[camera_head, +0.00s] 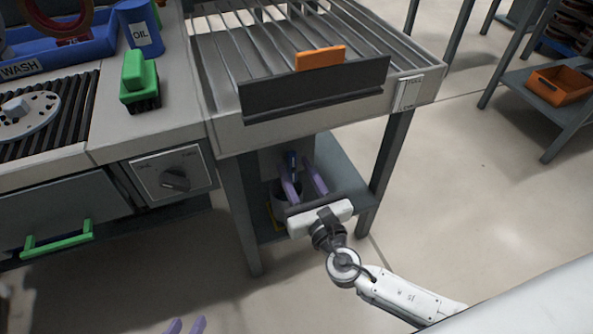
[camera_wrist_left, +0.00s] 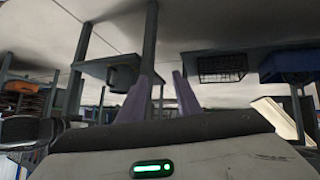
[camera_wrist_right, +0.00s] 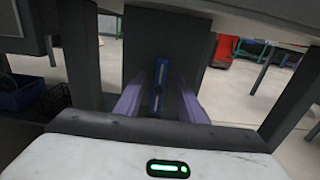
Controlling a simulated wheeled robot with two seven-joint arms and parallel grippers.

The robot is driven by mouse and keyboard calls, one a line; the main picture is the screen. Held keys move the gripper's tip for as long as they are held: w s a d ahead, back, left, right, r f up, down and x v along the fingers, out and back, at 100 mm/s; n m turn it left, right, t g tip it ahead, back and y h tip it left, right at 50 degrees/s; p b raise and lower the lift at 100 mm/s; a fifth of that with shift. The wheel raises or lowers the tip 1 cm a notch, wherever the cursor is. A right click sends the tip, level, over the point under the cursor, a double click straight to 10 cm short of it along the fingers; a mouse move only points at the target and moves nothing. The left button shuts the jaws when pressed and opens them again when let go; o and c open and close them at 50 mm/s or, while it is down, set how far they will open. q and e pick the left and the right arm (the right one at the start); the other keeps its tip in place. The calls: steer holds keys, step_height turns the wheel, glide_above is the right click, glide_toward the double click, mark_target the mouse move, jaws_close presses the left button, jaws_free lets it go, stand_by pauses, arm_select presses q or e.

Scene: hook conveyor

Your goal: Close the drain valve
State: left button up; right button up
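A blue upright bar (camera_wrist_right: 158,88), which looks like the drain valve's handle, stands in front of a dark grey panel (camera_wrist_right: 190,45) in the right wrist view. It shows small under the slatted table in the head view (camera_head: 291,160). My right gripper (camera_head: 298,168) is open, its purple fingers on either side of the bar. I cannot tell whether they touch it. The valve body is not clearly visible. My left gripper (camera_head: 188,324) is open and empty, low at the bottom edge of the head view; its fingers also show in the left wrist view (camera_wrist_left: 161,78).
The slatted table (camera_head: 235,135) stands above my right gripper, with its legs (camera_head: 384,170) close on either side. A cabinet with a green handle (camera_head: 57,239) is at left.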

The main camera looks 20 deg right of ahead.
jaws_close()
